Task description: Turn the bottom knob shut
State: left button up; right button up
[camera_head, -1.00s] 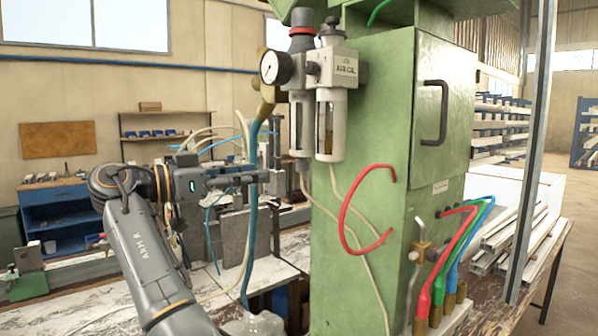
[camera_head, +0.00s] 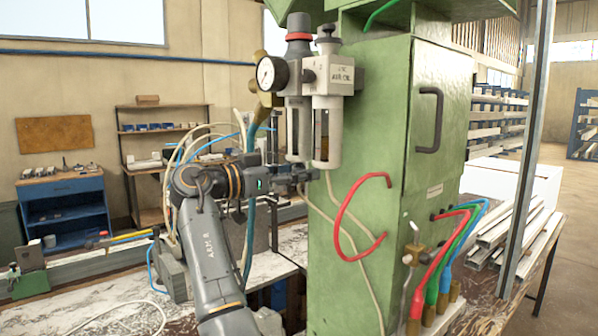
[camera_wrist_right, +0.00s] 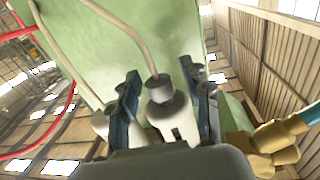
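The air filter unit hangs on the green cabinet, with a left bowl (camera_head: 299,130) and a right bowl (camera_head: 327,132). My right gripper (camera_head: 308,175) is just below the left bowl in the head view. In the right wrist view my right gripper (camera_wrist_right: 163,100) has its two dark fingers apart, with a pale grey bottom knob (camera_wrist_right: 163,92) and its hose end between them. Narrow gaps show beside the knob, and I cannot tell whether a finger touches it. In the head view the knob is hidden behind the fingers. My left gripper is not in view.
A pressure gauge (camera_head: 272,73) sits left of the filter top. A red hose (camera_head: 343,215) curves on the green cabinet (camera_head: 385,150) to the right of the gripper. A brass fitting (camera_wrist_right: 265,145) is close to the right finger in the wrist view. Pale tubes hang below the bowls.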

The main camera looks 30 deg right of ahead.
grip_shut()
jog(key=shift+s+f+n+t+b, duration=0.15)
jog(key=shift+n+t+b, duration=0.15)
jog(key=shift+t+b, duration=0.5)
jog(key=n+t+b, duration=0.3)
jog(key=t+b, duration=0.1)
jog(key=shift+f+y, duration=0.1)
jog(key=shift+y, duration=0.3)
jog(key=n+t+y+b, duration=0.1)
jog(key=n+t, duration=0.1)
jog(key=t, duration=0.1)
jog(key=shift+t+y, duration=0.3)
jog(key=shift+t, duration=0.1)
jog(key=shift+w+r+n+t+y+b, duration=0.1)
jog(key=shift+n+t+y+b, duration=0.15)
jog(key=shift+n+t+y, duration=0.55)
jog(key=shift+w+r+n+t+y+b, duration=0.1)
jog(key=shift+n+t+y+b, duration=0.15)
jog(key=shift+n+t+y, duration=0.55)
jog(key=shift+n+t, duration=0.3)
jog(key=shift+t, duration=0.1)
jog(key=shift+o, duration=0.2)
grip_release()
jog(key=shift+s+a, duration=0.1)
jog(key=shift+r+h, duration=0.1)
jog(key=shift+h, duration=0.2)
